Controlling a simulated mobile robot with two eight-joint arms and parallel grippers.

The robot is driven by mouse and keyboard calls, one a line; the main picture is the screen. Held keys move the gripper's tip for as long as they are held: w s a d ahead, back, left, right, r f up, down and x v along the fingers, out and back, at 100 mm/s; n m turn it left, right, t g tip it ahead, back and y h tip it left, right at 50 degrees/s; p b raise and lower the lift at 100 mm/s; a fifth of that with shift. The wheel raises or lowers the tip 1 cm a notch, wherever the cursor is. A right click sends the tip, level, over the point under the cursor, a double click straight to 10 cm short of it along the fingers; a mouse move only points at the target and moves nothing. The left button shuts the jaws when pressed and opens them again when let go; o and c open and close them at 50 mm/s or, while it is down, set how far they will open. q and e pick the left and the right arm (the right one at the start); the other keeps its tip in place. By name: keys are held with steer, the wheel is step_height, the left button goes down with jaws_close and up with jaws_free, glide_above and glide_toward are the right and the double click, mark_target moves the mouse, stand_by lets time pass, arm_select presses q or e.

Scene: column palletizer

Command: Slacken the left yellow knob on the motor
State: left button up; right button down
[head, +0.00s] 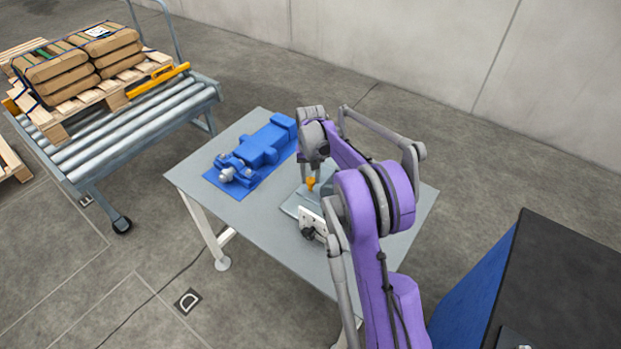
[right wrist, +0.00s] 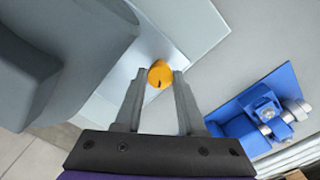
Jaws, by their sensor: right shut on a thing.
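One yellow knob (head: 311,183) shows at the tips of my right gripper (head: 312,172), above a grey plate on the table. In the right wrist view the yellow knob (right wrist: 159,73) sits between the two fingertips, and the gripper is shut on it. A large grey body (right wrist: 60,55), which looks like the motor, fills the upper left of that view beside the knob. In the head view my right arm hides most of the motor. A second yellow knob is not visible. My left gripper is in neither view.
The grey table (head: 240,213) also carries a blue machine (head: 262,146) on a blue mat (head: 222,184). A roller conveyor (head: 130,128) with a pallet of brown sacks (head: 55,72) stands at the left. The table's front left is clear.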

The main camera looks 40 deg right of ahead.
mark_target(310, 180)
steer(key=n, duration=0.4)
steer(key=shift+n+b, duration=0.3)
steer(key=shift+b, duration=0.1)
steer(key=n, duration=0.4)
steer(key=shift+n, duration=0.3)
steer(key=c, duration=0.5)
jaws_free()
steer(key=shift+r, duration=0.1)
step_height(310, 180, up, 11)
steer(key=shift+f, duration=0.2)
